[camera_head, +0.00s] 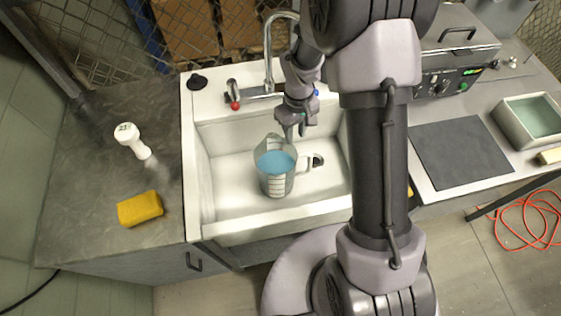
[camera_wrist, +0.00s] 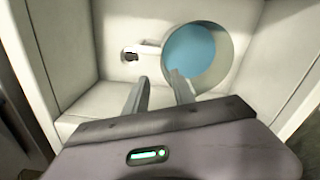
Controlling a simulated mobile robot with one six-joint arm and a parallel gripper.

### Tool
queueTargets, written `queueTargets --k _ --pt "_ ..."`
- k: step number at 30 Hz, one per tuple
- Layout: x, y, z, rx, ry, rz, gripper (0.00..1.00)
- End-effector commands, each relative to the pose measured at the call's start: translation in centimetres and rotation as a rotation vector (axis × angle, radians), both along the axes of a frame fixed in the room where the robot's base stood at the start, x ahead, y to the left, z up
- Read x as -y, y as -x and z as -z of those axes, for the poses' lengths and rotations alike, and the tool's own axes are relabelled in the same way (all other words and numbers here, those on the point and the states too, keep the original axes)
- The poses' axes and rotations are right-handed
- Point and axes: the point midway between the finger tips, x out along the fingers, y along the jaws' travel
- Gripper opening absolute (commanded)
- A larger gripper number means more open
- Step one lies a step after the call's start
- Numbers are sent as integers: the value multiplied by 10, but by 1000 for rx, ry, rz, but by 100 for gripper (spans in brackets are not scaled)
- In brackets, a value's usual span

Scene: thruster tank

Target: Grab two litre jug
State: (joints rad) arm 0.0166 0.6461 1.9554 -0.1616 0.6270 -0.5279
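The two litre jug (camera_head: 275,180) stands upright in the white sink, clear-walled with measuring marks and holding blue liquid. Its handle (camera_head: 314,161) points right in the head view. In the wrist view the jug (camera_wrist: 224,66) is seen from above, with its handle (camera_wrist: 146,49) to the left. My gripper (camera_wrist: 160,88) is open, its two fingers apart with nothing between them. In the head view my gripper (camera_head: 296,132) is just behind and above the jug, near its rim. One fingertip overlaps the jug's edge in the wrist view; I cannot tell if it touches.
The sink (camera_head: 222,205) has walls around the jug and a tap (camera_head: 270,60) at its back. A dark mat (camera_head: 461,155) and a tray (camera_head: 505,120) are on the right.

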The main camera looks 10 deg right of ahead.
Motion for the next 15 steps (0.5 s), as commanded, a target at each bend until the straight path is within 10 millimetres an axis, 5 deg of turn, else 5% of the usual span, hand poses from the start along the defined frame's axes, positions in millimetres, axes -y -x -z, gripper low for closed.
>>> queueTargets --k 4,15 --pt "0 1 47 -2 0 1 31" --pt "-4 9 95 -2 0 1 31"
